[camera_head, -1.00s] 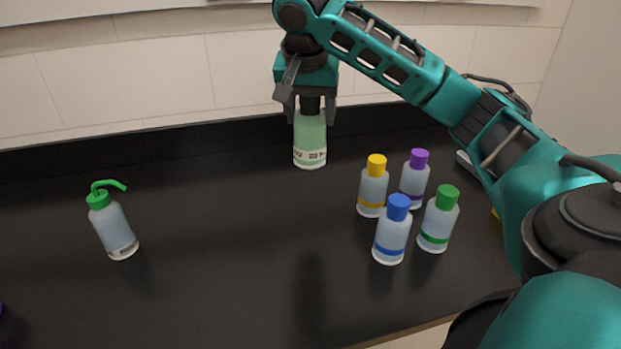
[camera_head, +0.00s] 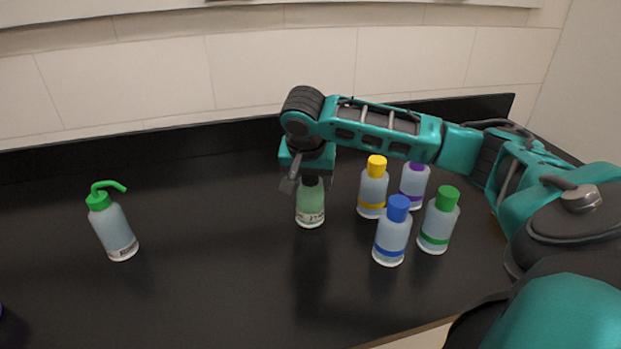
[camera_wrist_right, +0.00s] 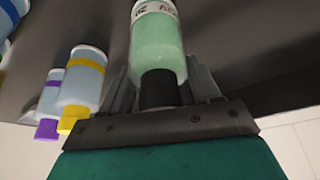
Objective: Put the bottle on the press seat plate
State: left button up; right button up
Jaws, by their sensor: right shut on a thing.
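The bottle (camera_head: 310,205) with pale green contents, a black cap and a white printed label is upright under my right gripper (camera_head: 309,178). It hangs low over the dark counter; I cannot tell whether its base touches. In the right wrist view the bottle (camera_wrist_right: 158,45) runs away from the gripper (camera_wrist_right: 160,85), with the fingers on both sides of its black-capped end. The right gripper is shut on it. The upper part of the bottle is partly hidden by the gripper in the head view. I see no press seat plate. My left gripper is out of view.
Small bottles with yellow (camera_head: 372,190), purple (camera_head: 414,185), blue (camera_head: 392,235) and green (camera_head: 439,222) caps stand close on the right of the held bottle. A wash bottle (camera_head: 112,228) with a green spout stands at left. The counter (camera_head: 215,235) between is clear.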

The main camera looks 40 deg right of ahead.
jog(key=o, duration=1.6)
